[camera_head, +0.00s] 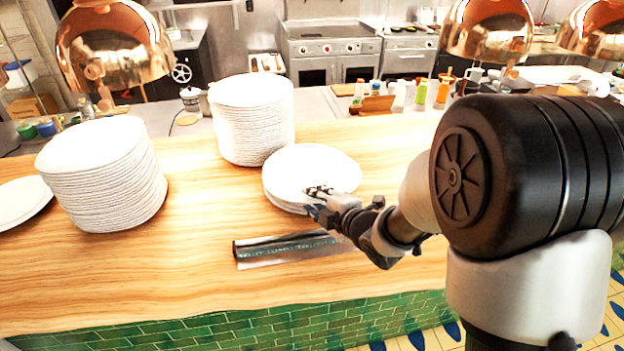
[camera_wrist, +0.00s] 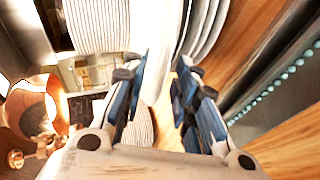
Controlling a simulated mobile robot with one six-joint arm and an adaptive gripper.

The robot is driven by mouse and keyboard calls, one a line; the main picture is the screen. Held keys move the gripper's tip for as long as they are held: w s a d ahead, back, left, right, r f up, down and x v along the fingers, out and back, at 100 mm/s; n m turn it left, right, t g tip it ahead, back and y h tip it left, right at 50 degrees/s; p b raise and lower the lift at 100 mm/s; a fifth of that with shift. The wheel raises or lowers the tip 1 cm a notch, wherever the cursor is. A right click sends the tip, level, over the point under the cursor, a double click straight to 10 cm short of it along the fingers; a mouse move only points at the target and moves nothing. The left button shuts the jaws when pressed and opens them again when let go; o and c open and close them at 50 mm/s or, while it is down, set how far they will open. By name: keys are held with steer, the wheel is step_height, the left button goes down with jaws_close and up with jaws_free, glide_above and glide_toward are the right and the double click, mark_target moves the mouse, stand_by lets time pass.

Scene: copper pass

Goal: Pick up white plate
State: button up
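White plates lie in a short stack (camera_head: 312,174) on the wooden counter, right of the middle in the head view. The stack's rims (camera_wrist: 203,27) also show in the wrist view, beyond the fingertips. My gripper (camera_head: 318,192) is at the near right edge of this stack. In the wrist view its two blue-grey fingers (camera_wrist: 164,72) stand apart with a gap between them. White plate surface shows in and beyond the gap. I cannot tell whether a finger touches a plate.
Tall plate stacks stand behind (camera_head: 252,125) and at left (camera_head: 103,180); another low stack (camera_head: 18,202) is at the far left edge. A dark strip with a metallic sheet (camera_head: 285,247) lies in front. Copper lamps (camera_head: 108,45) hang above. The counter's front left is clear.

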steer(key=shift+c, duration=0.4)
jaws_close()
stand_by(0.4)
steer(key=shift+r, duration=0.15)
